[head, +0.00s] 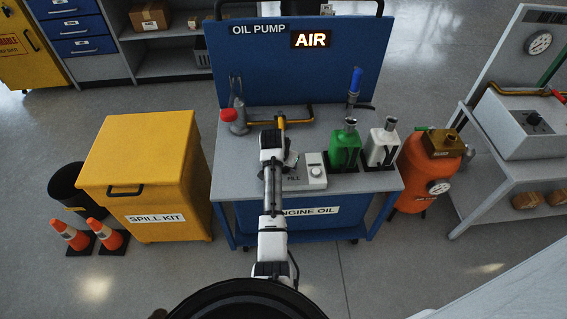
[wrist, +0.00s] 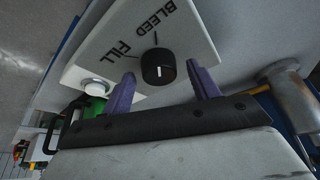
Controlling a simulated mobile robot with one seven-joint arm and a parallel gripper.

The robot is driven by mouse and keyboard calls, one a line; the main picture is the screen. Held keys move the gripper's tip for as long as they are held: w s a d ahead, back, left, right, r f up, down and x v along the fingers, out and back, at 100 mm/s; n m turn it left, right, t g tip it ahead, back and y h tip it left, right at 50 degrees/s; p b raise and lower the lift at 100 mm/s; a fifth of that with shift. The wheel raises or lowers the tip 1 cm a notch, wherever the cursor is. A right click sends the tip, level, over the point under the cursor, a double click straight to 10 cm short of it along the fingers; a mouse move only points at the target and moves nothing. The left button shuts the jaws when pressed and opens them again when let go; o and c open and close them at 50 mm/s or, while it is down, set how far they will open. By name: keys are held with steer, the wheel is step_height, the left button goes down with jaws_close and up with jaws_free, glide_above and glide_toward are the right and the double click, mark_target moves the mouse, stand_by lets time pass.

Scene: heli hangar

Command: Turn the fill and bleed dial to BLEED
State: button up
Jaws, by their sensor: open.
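The fill and bleed dial (wrist: 158,66) is a round black knob with a white mark, on a light plate (wrist: 195,40) printed BLEED and FILL in the wrist view. A line runs from the knob towards each word. I cannot tell clearly which way the white mark points. My gripper (wrist: 164,89) is open, its two purple fingers on either side of the knob in the picture, with space between each finger and it. I cannot tell whether the fingertips reach the knob's depth. In the head view my arm hides the dial; only FILL shows beside it.
The blue oil cart (head: 375,180) also carries a green can (head: 344,148), a white can (head: 382,147), a red-capped fitting (head: 234,117) and a yellow-handled pipe (head: 281,122). A lit AIR sign (head: 311,39) is behind.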

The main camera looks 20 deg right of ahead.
steer(key=b+v, duration=0.2)
steer(key=v, duration=1.2)
